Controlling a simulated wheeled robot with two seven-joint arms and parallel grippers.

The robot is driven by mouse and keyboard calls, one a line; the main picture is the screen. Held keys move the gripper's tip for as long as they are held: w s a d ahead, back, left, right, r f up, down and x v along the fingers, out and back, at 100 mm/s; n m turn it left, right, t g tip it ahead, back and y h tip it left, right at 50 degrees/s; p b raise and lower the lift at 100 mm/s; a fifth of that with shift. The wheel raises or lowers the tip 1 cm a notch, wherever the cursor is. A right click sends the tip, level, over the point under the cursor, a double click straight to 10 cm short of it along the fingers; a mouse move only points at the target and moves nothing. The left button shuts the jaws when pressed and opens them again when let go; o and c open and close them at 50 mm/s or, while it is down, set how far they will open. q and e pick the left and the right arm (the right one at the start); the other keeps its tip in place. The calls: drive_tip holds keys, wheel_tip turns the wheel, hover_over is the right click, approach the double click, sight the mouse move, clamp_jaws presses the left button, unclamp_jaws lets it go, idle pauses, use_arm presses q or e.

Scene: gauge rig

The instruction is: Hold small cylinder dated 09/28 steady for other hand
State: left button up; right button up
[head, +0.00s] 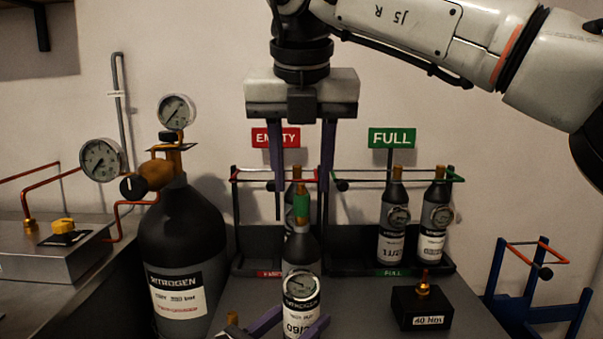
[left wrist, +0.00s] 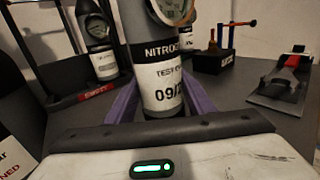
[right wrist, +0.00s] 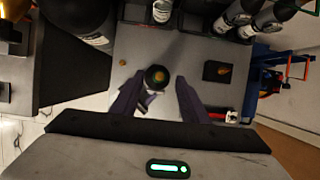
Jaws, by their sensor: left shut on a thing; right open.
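The small cylinder (head: 300,258) stands upright at the front, dark on top with a green collar and brass valve. Its white label shows "09/", the rest partly hidden; a round gauge sits above it. My left gripper (head: 300,322) is shut around its lower body, purple fingers on either side. The left wrist view shows the cylinder (left wrist: 158,65) between those fingers. My right gripper (head: 302,208) hangs above, open, pointing down, its fingers on either side of the cylinder's top. In the right wrist view the valve top (right wrist: 157,76) lies between the open fingers, apparently untouched.
A large nitrogen cylinder (head: 182,250) with gauges stands at left. Behind are racks under the EMPTY sign (head: 276,138) and FULL sign (head: 392,138), holding other small cylinders. A black "40 Nm" block (head: 421,308) stands at right. A blue rack (head: 540,285) is farther right.

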sight(301, 185)
drive_tip(key=shift+x, duration=2.05)
clamp_jaws()
